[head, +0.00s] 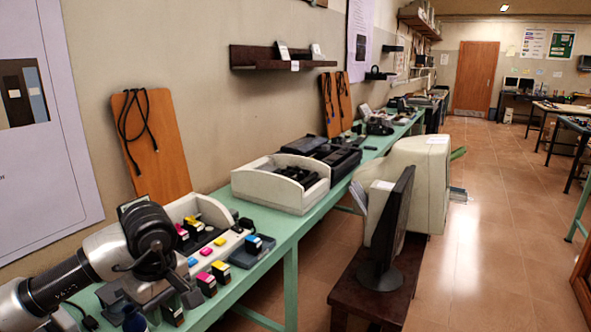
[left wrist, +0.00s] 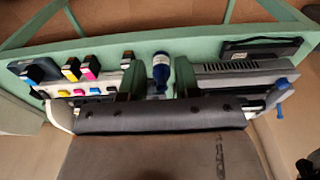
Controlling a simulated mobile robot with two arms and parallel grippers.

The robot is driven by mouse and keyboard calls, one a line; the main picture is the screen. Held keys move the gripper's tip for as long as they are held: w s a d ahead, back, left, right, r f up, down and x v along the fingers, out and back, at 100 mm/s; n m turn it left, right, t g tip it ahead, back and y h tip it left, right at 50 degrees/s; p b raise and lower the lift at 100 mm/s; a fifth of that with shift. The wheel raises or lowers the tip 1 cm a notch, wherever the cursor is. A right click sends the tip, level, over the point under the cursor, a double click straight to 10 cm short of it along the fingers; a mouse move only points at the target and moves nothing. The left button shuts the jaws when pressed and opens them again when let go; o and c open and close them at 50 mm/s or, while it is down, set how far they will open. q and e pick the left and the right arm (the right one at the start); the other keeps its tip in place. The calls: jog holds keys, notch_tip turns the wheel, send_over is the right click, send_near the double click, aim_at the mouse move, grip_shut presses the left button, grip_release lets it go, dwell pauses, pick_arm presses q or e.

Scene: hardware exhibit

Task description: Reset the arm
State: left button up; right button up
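My left arm comes in from the left in the head view, over the near end of the green table (head: 290,270). Its gripper (head: 153,299) points down over the ink cartridges and the pale printer part. In the left wrist view the two dark fingers of the gripper (left wrist: 159,82) stand apart. A small bottle with a blue cap (left wrist: 161,68) shows between them, with gaps on both sides; I cannot tell how far below it is. Nothing appears held. My right gripper is in neither view.
Several ink cartridges (head: 207,284) stand beside the left gripper. A pale open tray (head: 262,196) is farther along the table. A brown board (head: 152,145) leans on the wall. A monitor (head: 391,225) stands on a low dark stand. The tiled floor (head: 500,220) at right is clear.

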pick_arm(q)
jog(key=w+d+f+n+g+h, duration=0.2)
jog(key=d+f+n+h, duration=0.8)
jog(key=d+f+h, duration=0.3)
jog(key=w+a+f+n+t, duration=0.1)
jog(key=a+f+n+t, duration=0.1)
jog(key=f+n+t, duration=0.8)
jog(key=w+a+f+n+t, duration=0.1)
jog(key=a+f+n+t, duration=0.15)
jog(key=f+n, duration=0.9)
jog(key=s+a+f+n+t+y, duration=0.1)
jog(key=s+a+f+n+y, duration=0.4)
jog(key=f+n, duration=0.45)
jog(key=s+a+f+n+g+y, duration=0.3)
jog(key=s+f+n+y, duration=0.2)
jog(key=s+f+n, duration=0.75)
jog(key=s+f+n+g, duration=0.1)
jog(key=s+f+g, duration=0.1)
jog(key=s, duration=0.8)
jog(key=s+f+n+g+y, duration=0.1)
jog(key=s+f+g, duration=0.2)
jog(key=s, duration=0.7)
jog(key=s+f+n+g+y, duration=0.1)
jog(key=s+f+n+g, duration=0.1)
jog(key=s, duration=0.8)
jog(key=shift+a+f+g, duration=0.3)
jog(key=shift+g, duration=0.25)
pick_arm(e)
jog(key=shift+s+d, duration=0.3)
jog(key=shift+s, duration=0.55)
